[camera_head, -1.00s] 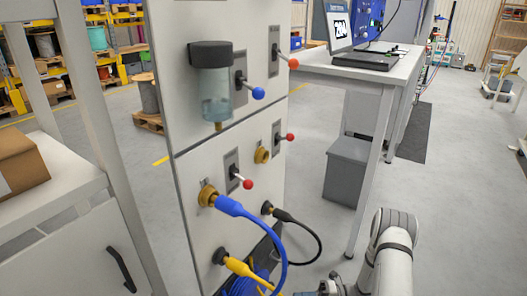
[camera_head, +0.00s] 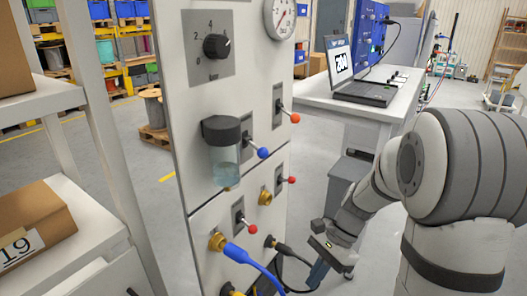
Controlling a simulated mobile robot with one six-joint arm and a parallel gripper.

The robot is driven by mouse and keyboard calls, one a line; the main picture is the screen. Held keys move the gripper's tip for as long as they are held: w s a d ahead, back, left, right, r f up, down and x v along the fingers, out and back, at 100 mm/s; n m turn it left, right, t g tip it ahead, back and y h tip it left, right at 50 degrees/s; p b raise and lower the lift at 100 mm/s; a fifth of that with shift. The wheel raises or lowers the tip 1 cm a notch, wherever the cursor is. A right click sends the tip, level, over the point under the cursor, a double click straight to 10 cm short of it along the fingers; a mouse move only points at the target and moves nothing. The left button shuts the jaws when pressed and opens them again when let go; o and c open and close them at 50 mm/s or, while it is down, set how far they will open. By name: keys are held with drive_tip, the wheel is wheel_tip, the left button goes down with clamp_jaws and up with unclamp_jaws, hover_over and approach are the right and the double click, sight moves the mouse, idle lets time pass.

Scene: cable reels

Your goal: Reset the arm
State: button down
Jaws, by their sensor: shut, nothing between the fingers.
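My arm (camera_head: 465,165) enters large at the right and bends down toward the middle of the head view. My gripper (camera_head: 317,273) hangs low at its end, pointing down, right of the grey panel (camera_head: 232,110). It appears shut with nothing held. Its fingertips are small and partly hard to make out. A blue cable (camera_head: 258,264) is plugged into a brass port on the panel. A black cable (camera_head: 285,250) is plugged in beside it and runs down close to the gripper in the picture; I cannot tell whether they touch.
The panel carries a dial (camera_head: 216,46), a gauge (camera_head: 283,15), a clear bowl filter (camera_head: 224,160) and several levers. A workbench (camera_head: 350,108) with a laptop (camera_head: 361,80) stands behind my arm. A shelf with a box (camera_head: 28,225) is at left. Open floor lies between.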

drive_tip(key=s+d+r+n+t+h+p, duration=0.1)
drive_tip(key=s+r+n+t+h+p, duration=0.1)
drive_tip(key=r+n, duration=0.4)
drive_tip(key=s+d+r+n+t+h+p, duration=0.2)
drive_tip(key=s+r+n, duration=0.4)
drive_tip(key=r, duration=0.4)
drive_tip(key=s+t+h+p, duration=0.1)
drive_tip(key=t+p, duration=0.1)
drive_tip(key=shift+r+p, duration=0.35)
drive_tip(key=shift+r, duration=0.05)
